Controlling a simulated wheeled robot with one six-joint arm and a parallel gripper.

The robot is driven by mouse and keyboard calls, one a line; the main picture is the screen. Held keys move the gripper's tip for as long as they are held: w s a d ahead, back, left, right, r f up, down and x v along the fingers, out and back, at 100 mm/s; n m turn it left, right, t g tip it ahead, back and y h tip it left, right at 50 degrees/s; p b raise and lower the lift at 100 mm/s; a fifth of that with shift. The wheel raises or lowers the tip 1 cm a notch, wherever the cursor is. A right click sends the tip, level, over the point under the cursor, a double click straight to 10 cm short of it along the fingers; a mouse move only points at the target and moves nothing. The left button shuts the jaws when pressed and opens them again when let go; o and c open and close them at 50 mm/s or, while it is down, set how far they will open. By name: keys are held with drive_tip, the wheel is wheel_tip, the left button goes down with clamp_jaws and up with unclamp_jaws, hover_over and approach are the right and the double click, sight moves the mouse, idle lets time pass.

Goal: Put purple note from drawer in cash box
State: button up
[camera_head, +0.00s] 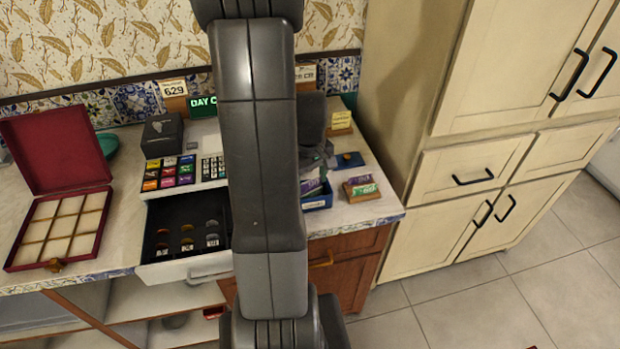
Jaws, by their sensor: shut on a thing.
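My gripper (318,168) is partly hidden behind my arm, over the right part of the counter. It is shut on a purple note (311,187), of which only a small part shows below the fingers. The note is at the blue cash box (319,204), a small open box with a pale label. I cannot tell whether the note touches the box's floor. The open drawer (184,268) of the cash register is at left, with several coins in a dark tray; its right part is hidden by my arm.
A wooden stand (364,197) with purple and green notes sits right of the blue box, near the counter's edge. A small blue pad (350,160) lies behind it. An open red case (58,264) is at far left. Cream cabinets (470,165) stand at right.

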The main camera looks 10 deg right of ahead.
drive_tip(key=shift+s+f, duration=0.1)
drive_tip(key=shift+f, duration=0.05)
drive_tip(key=o, duration=1)
drive_tip(key=shift+a, duration=0.1)
drive_tip(key=shift+c, duration=1.1)
drive_tip(key=shift+o, duration=1)
drive_tip(key=shift+r+p, duration=0.35)
drive_tip(key=shift+r, duration=0.1)
drive_tip(key=shift+r+p, duration=2.3)
drive_tip(key=shift+r, duration=0.9)
drive_tip(key=shift+f, duration=0.2)
